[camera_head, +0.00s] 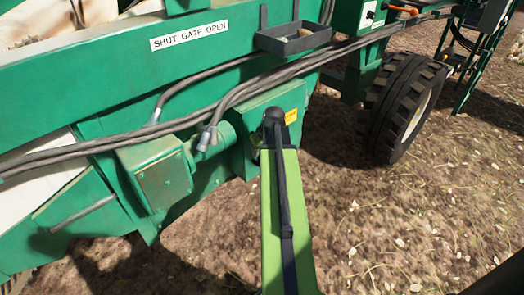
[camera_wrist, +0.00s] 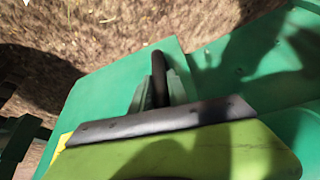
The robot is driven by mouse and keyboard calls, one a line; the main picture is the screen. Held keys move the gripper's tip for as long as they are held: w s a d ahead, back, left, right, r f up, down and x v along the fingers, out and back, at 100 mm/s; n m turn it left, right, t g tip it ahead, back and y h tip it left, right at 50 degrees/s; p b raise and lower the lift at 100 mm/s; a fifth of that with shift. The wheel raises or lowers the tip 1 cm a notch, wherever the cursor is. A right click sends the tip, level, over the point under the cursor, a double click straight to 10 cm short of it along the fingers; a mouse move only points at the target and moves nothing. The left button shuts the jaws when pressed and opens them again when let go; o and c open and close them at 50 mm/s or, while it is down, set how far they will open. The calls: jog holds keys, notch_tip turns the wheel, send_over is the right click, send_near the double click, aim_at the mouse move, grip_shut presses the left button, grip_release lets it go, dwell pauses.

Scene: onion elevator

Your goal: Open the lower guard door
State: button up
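A green machine side (camera_head: 100,95) fills the left and middle of the head view. Low on it at the left is a green panel (camera_head: 60,212) with a grey bar handle (camera_head: 84,214); it looks shut, but I cannot tell whether it is the lower guard door. My lime-green arm reaches up the middle, and its dark end, my gripper (camera_head: 274,118), overlaps a green housing (camera_head: 262,100) with a yellow label. In the wrist view, a dark upright piece of my gripper (camera_wrist: 158,78) stands before a green surface (camera_wrist: 105,90). Its fingers are not clear, and no held object shows.
A motor-like green box (camera_head: 163,183) and thick grey hoses (camera_head: 110,135) stick out left of my arm. A small tray (camera_head: 292,40) hangs above. A large black tyre (camera_head: 395,105) stands at the right. Bare ground (camera_head: 400,220) lies open at lower right.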

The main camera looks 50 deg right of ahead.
grip_shut()
dwell(1.0)
